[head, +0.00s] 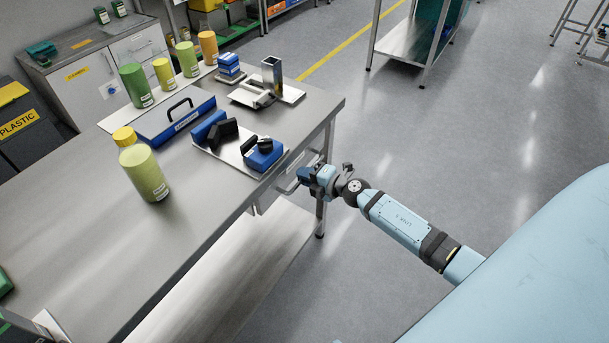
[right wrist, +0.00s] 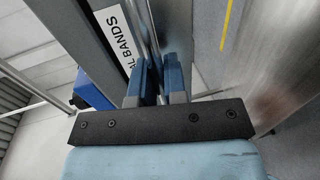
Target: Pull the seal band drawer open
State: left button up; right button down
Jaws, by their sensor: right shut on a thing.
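The seal band drawer (head: 296,164) sits under the front edge of the steel workbench. Its label, partly cut off to "AL BANDS", shows on the drawer front (right wrist: 119,42) in the right wrist view. My right gripper (head: 304,176) is at the drawer front, and its blue fingers (right wrist: 159,82) are shut on the metal bar handle (right wrist: 154,38). The handle (head: 283,190) also shows to the left of the gripper in the head view. The drawer front looks close under the bench edge; I cannot tell whether it stands slightly out. My left gripper is not in view.
On the workbench (head: 75,235) stand a yellow-green bottle (head: 145,174), several coloured canisters, a blue tray with a black handle (head: 176,119) and a plate with blue and black parts (head: 228,154). The floor (head: 350,270) before the drawer is clear apart from my arm.

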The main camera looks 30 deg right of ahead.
jog(key=f+v, duration=0.2)
jog(key=v, duration=0.7)
jog(key=f+b+v, duration=0.1)
jog(key=f+v, duration=0.1)
jog(key=v, duration=0.7)
jog(key=shift+v, duration=0.75)
jog(key=shift+d+f, duration=0.1)
jog(key=c, duration=1.3)
grip_release()
jog(key=shift+o, duration=0.6)
jog(key=v, duration=1.4)
